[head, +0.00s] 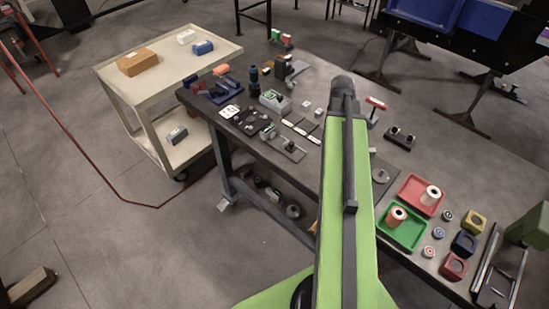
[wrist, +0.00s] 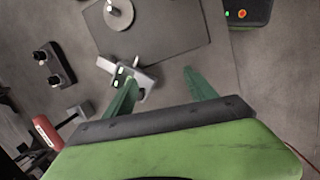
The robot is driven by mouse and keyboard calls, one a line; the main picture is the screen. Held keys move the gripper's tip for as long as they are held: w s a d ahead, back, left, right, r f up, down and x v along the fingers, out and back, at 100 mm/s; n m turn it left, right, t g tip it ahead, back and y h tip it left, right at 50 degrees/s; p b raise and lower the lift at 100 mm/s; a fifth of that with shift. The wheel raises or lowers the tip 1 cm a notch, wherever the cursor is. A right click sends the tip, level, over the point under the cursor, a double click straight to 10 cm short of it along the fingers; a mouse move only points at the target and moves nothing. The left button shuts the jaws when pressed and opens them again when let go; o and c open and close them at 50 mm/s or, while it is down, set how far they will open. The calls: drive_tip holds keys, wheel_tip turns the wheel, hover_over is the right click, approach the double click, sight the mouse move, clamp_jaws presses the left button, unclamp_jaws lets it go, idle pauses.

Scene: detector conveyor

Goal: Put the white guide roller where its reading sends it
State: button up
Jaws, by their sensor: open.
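A white roller (head: 431,194) with a dark hole stands in the red tray (head: 412,203) on the right part of the bench in the head view. A salmon roller with a pale top (head: 396,216) stands in the green tray (head: 390,234) beside it. My gripper (wrist: 158,90) is open in the wrist view, above the bench. A pale metal block (wrist: 138,78) shows beside its left finger; I cannot tell if they touch. Nothing is held. A grey disc with a small post (wrist: 118,12) lies beyond. My arm hides the gripper in the head view.
A dark box with green and red lights (wrist: 241,14) is at the wrist view's top right. A black two-knob fixture (head: 400,139) and a red-handled tool (head: 376,103) lie nearby. Yellow, blue and red holed blocks (head: 464,243) stand by the trays. A cream cart (head: 127,95) is at left.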

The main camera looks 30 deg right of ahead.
drive_tip(key=w+a+m, duration=0.1)
drive_tip(key=w+a, duration=0.2)
drive_tip(key=a, duration=0.9)
drive_tip(key=w+a+t+y, duration=0.1)
drive_tip(key=w+a, duration=0.2)
drive_tip(key=a, duration=0.9)
drive_tip(key=w+a+m+y, duration=0.1)
drive_tip(key=w+a, duration=0.2)
drive_tip(key=a, duration=0.9)
drive_tip(key=shift+w+a+f+m+t, duration=0.25)
drive_tip(key=shift+a+m+t, duration=0.05)
drive_tip(key=shift+a+t, duration=0.1)
wheel_tip(320, 180, down, 7)
drive_tip(key=b, duration=0.7)
drive_tip(key=shift+f, duration=0.2)
